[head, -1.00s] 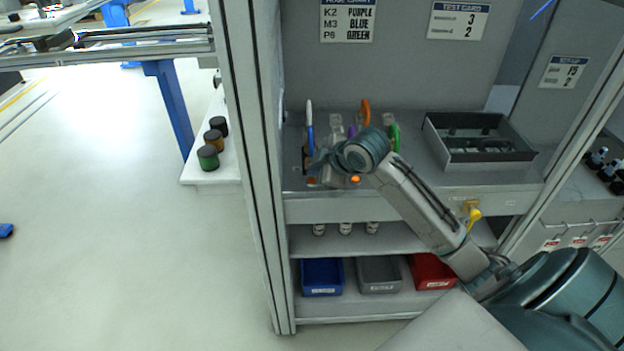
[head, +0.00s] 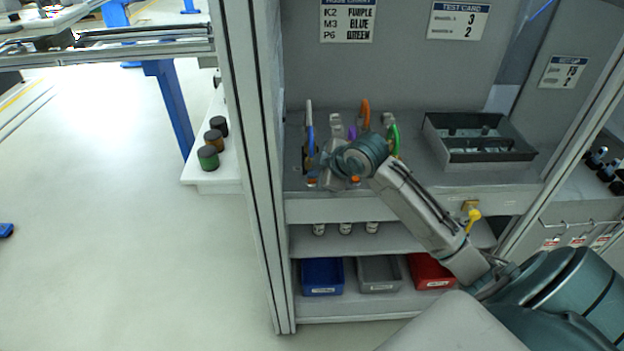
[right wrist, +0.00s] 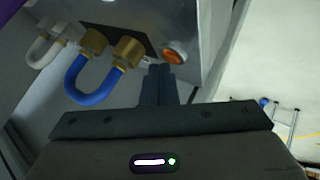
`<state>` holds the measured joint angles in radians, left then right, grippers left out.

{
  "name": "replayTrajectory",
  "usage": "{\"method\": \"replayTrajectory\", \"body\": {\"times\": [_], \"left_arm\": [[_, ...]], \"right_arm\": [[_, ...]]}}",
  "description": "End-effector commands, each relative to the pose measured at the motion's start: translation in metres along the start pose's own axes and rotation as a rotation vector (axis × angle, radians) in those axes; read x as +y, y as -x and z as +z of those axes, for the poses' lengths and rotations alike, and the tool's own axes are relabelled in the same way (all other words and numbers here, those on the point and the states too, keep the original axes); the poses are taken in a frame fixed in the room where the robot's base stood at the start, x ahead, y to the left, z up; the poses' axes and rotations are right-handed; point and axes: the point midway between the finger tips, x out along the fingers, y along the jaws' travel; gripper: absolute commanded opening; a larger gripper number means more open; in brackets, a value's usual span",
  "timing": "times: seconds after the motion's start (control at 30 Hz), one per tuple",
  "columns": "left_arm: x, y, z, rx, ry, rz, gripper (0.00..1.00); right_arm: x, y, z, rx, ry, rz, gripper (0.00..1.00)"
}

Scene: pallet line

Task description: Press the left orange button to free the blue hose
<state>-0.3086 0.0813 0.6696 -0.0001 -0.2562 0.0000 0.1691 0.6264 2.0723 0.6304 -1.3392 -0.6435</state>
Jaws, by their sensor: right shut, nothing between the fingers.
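The blue hose (head: 310,136) stands at the left end of the row on the shelf. In the right wrist view the blue hose (right wrist: 86,94) is a U-shaped loop, its ends at two brass fittings (right wrist: 128,50). A round orange button (right wrist: 174,56) is on the grey housing beside them; in the head view the left orange button (head: 311,182) shows low on the front. My right gripper (right wrist: 159,72) is shut and empty, its fingertips close to the button; I cannot tell whether they touch it. My left gripper is not in view.
An orange hose (head: 365,112) and a green hose (head: 393,136) stand to the right, partly behind my right arm. A dark tray (head: 455,156) lies further right. A frame post (head: 252,170) borders the shelf on the left. Bins stand below.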

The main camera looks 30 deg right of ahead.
Motion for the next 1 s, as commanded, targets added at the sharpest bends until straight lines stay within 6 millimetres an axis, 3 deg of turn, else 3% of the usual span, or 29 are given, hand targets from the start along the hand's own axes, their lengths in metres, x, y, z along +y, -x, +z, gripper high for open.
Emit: {"method": "replayTrajectory", "body": {"times": [1.0], "left_arm": [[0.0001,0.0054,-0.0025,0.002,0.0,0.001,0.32]], "right_arm": [[-0.0012,-0.0015,0.0014,-0.001,-0.001,-0.002,0.0]]}}
